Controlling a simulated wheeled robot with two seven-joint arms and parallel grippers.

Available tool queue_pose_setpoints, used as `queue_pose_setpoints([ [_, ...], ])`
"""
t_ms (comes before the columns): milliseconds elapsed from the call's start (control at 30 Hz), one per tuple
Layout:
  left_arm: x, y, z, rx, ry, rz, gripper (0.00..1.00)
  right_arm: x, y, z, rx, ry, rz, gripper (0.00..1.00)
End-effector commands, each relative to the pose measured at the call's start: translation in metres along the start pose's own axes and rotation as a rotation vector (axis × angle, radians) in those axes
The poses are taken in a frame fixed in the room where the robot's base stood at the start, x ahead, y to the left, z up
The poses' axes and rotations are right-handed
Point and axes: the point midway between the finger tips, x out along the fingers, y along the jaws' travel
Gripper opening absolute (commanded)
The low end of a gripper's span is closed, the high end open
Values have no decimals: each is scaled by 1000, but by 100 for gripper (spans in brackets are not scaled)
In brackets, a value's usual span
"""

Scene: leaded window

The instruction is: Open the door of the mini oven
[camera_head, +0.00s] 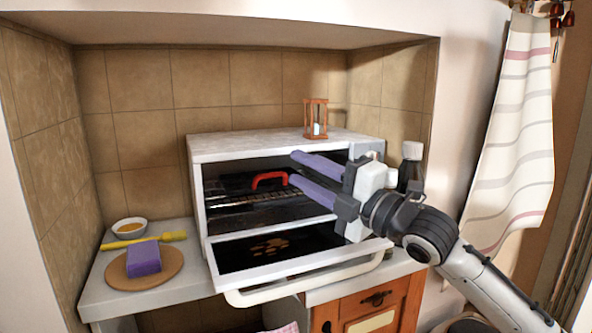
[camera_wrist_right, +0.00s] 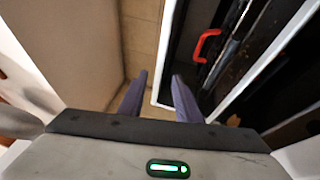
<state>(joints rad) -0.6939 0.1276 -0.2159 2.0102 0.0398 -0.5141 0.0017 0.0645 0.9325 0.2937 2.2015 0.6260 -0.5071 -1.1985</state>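The white mini oven (camera_head: 255,145) stands on the counter in the tiled niche. Its door (camera_head: 225,250) is swung down and open, with the dark inner face showing. The white door handle (camera_head: 310,283) is along the door's front edge. My right gripper (camera_head: 295,168) is open with nothing between its purple fingers. It is above the lowered door, in front of the opening, apart from the handle. In the right wrist view my right gripper (camera_wrist_right: 160,90) shows spread fingers beside the oven's white edge (camera_wrist_right: 168,65). My left gripper is not in view.
A red handle (camera_head: 268,178) shows inside the oven near a rack. An hourglass (camera_head: 316,118) stands on top. At left are a purple block (camera_head: 144,258) on a round board, a yellow tool (camera_head: 145,240) and a bowl (camera_head: 130,227). A dark bottle (camera_head: 411,165) stands at right.

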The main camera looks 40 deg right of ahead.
Motion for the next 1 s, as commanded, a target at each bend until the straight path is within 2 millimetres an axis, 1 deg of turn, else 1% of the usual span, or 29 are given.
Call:
queue_pose_setpoints([
  [33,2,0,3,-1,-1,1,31,-8,-4,-1,-2,1,-4,31],
  [200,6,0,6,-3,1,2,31,-32,-4,-2,-2,3,-4,31],
  [500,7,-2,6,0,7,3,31,-66,-2,0,3,1,-2,31],
  [700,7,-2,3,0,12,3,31,-78,-1,0,1,1,-1,31],
  [1000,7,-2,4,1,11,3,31,-80,0,0,0,1,0,31],
])
